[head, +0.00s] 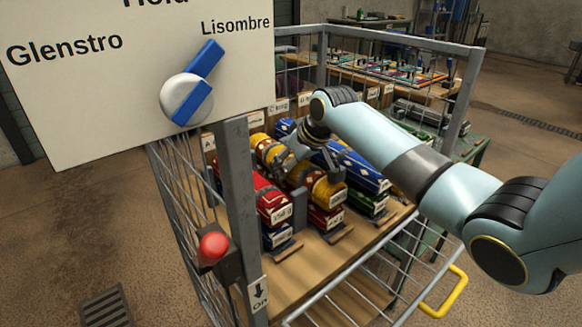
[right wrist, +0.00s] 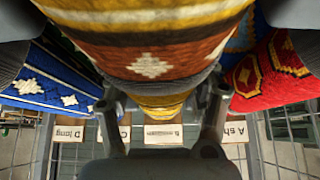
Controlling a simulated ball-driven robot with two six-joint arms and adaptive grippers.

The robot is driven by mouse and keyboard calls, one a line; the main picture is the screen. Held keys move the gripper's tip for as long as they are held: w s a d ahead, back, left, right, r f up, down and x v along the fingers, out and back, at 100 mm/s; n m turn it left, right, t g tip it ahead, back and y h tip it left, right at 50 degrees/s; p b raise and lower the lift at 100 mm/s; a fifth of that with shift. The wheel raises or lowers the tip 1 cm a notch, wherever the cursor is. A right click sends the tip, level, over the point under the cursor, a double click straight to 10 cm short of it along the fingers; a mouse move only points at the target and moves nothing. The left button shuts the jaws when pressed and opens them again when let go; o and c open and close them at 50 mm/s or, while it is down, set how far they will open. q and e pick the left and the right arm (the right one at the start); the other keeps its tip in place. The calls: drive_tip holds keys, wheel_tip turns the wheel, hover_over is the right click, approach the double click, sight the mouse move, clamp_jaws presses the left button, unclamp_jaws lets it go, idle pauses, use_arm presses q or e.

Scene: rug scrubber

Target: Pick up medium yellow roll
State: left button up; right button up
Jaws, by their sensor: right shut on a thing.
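The medium yellow roll (head: 323,185), patterned in yellow and brown with a white label at its near end, lies lengthwise in the middle stack inside the cage. My right gripper (head: 292,160) reaches down over its middle and is shut on it. In the right wrist view, the roll (right wrist: 150,62) fills the upper middle, with the gripper fingers (right wrist: 162,112) on either side. I cannot tell whether the roll is clear of the red roll (head: 326,215) below it. My left gripper is not in view.
Red rolls (head: 270,199) lie to the left and a blue roll (head: 362,172) to the right, close beside the gripper. The cage has a grey post (head: 238,200), a red knob (head: 213,248) and a yellow handle (head: 446,292). A sign panel (head: 90,90) stands at left.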

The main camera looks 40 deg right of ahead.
drive_tip(key=shift+c, duration=1.1)
